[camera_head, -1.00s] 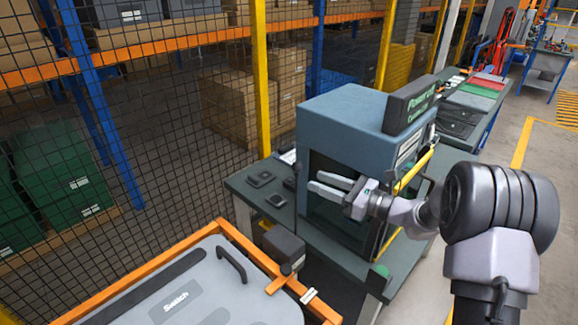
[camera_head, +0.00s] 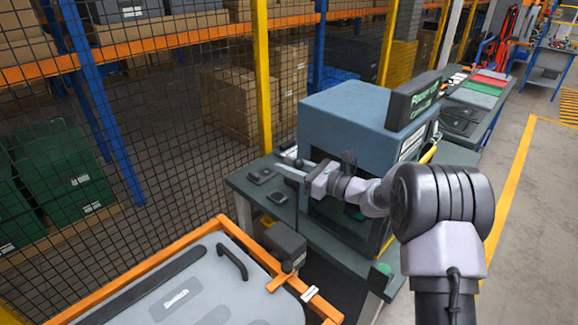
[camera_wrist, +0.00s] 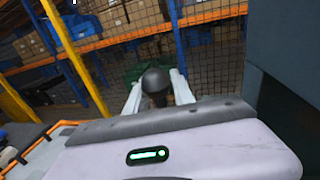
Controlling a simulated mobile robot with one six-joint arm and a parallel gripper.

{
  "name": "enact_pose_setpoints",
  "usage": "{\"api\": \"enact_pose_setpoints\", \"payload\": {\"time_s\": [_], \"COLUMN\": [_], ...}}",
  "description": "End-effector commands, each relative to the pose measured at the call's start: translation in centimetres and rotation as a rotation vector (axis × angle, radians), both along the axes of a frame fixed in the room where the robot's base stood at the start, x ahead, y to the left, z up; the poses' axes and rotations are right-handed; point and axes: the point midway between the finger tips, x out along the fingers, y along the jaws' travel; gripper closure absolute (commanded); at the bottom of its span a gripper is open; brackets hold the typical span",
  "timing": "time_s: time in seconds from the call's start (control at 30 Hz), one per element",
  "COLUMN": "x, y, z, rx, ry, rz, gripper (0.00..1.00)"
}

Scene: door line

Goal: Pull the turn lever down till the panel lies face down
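The grey panel (camera_head: 215,262), with a "Switch" label and a dark handle, lies in an orange frame (camera_head: 250,248) at the lower left of the head view, labelled side up. A dark gearbox (camera_head: 284,243) sits at its right side, and the thin dark turn lever (camera_head: 297,205) appears to stand upright there. A dark round knob (camera_wrist: 157,80) shows in the wrist view between the two pale fingers of my gripper (camera_wrist: 157,88). In the head view my gripper (camera_head: 284,164) is at the lever's top, its fingers apart. Contact with the knob cannot be told.
A blue-grey cabinet machine (camera_head: 352,110) on a bench (camera_head: 245,185) stands close beside my arm. A wire mesh fence with a yellow post (camera_head: 261,80) runs behind. Free floor (camera_head: 535,200) lies at the right.

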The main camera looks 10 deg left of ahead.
Motion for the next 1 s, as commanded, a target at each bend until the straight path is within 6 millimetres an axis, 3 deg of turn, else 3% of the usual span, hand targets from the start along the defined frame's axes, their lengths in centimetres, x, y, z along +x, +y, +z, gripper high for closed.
{"api": "enact_pose_setpoints", "payload": {"time_s": [0.07, 1.0], "x": [0.0, 0.0], "y": [-0.01, -0.03], "z": [0.01, 0.03], "rx": [0.0, 0.0], "ry": [0.0, 0.0], "rz": [0.0, 0.0], "gripper": [1.0, 1.0]}}
